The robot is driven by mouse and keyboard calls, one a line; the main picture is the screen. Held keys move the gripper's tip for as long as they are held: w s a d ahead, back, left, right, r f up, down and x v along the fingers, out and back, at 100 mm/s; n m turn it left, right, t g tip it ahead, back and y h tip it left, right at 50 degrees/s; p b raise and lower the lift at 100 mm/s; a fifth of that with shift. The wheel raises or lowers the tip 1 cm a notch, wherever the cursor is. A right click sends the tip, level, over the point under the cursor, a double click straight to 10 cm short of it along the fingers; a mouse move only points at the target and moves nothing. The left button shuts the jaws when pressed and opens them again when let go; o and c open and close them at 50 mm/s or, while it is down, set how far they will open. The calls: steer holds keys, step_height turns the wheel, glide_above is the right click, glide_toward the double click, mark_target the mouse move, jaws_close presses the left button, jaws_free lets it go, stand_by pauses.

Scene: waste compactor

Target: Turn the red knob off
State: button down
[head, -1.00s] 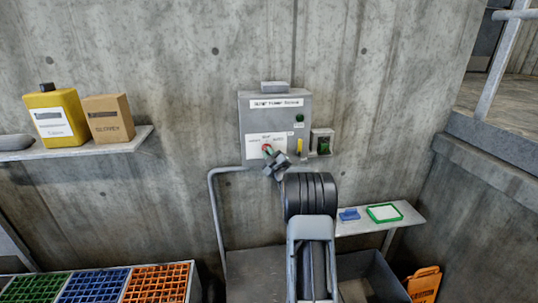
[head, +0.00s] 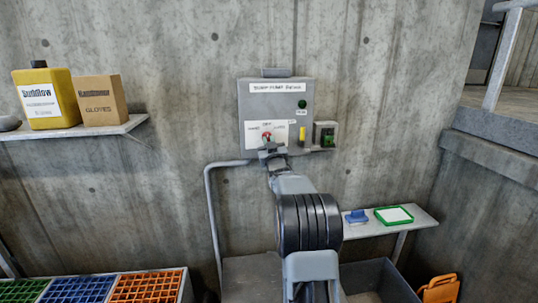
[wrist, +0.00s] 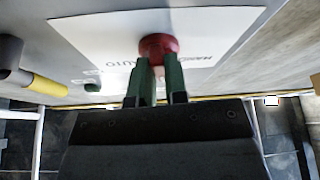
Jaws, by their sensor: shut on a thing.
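The red knob (head: 266,136) sits on a white label on the front of the grey pump control box (head: 248,107). It also shows in the wrist view (wrist: 158,46), upside down, with the label around it reading "AUTO" and part of "HAND". My gripper (head: 267,148) is at the knob from below. In the wrist view its two green fingers (wrist: 158,72) are shut on the knob's lower part. The red rim stays visible beyond the fingertips. The knob's exact pointer direction is hidden.
A yellow handle (head: 302,135) and a dark green-buttoned switch box (head: 325,134) sit right of the knob. A shelf (head: 135,123) at left holds a yellow jug (head: 47,98) and a carton (head: 101,101). A low shelf (head: 418,219) at right holds small items. Wall space left of the box is clear.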

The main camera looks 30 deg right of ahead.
steer(key=shift+a+r+m+h+b, duration=0.1)
steer(key=shift+m+h+b, duration=0.2)
steer(key=shift+m+b, duration=0.25)
steer(key=shift+a+r+m+h+b, duration=0.1)
steer(key=shift+m+h+b, duration=0.25)
steer(key=shift+m, duration=0.3)
steer(key=shift+r+m, duration=0.15)
steer(key=shift+m, duration=0.15)
steer(key=c, duration=1.2)
jaws_free()
steer(key=shift+o, duration=0.3)
steer(key=shift+w+d, duration=0.1)
steer(key=shift+d, duration=0.05)
steer(key=shift+f, duration=0.2)
steer(key=b+v, duration=0.3)
steer(key=v, duration=1)
steer(key=shift+s+a+b, duration=0.25)
steer(key=shift+s+b, duration=0.1)
steer(key=shift+s, duration=0.05)
